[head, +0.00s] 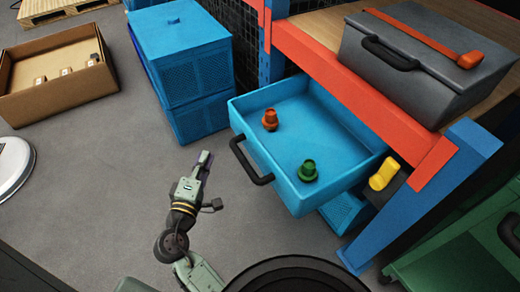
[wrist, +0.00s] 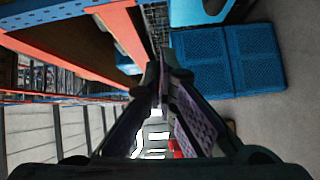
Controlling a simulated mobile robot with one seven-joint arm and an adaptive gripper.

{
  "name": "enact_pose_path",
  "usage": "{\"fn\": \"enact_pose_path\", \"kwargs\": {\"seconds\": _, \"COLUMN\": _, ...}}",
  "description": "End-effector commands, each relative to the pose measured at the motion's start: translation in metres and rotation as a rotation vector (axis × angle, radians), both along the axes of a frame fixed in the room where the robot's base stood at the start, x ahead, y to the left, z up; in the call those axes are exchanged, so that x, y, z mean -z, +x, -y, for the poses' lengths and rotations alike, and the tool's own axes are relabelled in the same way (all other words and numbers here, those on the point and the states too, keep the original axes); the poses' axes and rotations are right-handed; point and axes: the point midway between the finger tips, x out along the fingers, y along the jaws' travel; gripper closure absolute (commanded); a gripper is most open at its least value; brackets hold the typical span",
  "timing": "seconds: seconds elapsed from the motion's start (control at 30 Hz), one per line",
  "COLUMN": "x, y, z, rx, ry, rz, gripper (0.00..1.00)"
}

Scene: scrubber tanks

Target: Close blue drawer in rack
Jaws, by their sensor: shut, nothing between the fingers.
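The blue drawer (head: 243,112) stands pulled out of the rack, below its orange beam (head: 350,90). An orange piece (head: 270,119) and a green piece (head: 308,170) stand inside it. A black handle (head: 250,163) is on the drawer's front. My gripper (head: 206,158) is shut and empty, left of the handle and apart from it in the head view. In the wrist view my gripper's fingers (wrist: 162,58) are together, with nothing seen between them. A blue shape at the top of the wrist view is cut off, and I cannot tell whether it is the drawer.
Stacked blue crates (head: 185,60) stand left of the drawer and also show in the wrist view (wrist: 228,60). A grey case (head: 425,60) sits on the rack shelf. A cardboard box (head: 55,75) lies at far left. Grey floor (head: 100,190) left of my arm is clear.

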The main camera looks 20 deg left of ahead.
Motion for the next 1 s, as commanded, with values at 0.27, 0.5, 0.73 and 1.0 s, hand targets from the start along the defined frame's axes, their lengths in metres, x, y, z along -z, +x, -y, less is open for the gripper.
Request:
{"fn": "enact_pose_path", "kwargs": {"seconds": 0.27, "x": 0.022, "y": 0.004, "z": 0.027, "rx": 0.079, "ry": -0.128, "rz": 0.034, "gripper": 1.0}}
{"fn": "enact_pose_path", "kwargs": {"seconds": 0.5, "x": 0.02, "y": 0.05, "z": 0.021, "rx": 0.079, "ry": -0.125, "rz": 0.033, "gripper": 1.0}}
{"fn": "enact_pose_path", "kwargs": {"seconds": 0.73, "x": 0.02, "y": 0.097, "z": 0.014, "rx": 0.077, "ry": -0.123, "rz": 0.032, "gripper": 1.0}}
{"fn": "enact_pose_path", "kwargs": {"seconds": 1.0, "x": 0.022, "y": 0.122, "z": 0.036, "rx": 0.075, "ry": -0.124, "rz": 0.031, "gripper": 1.0}}
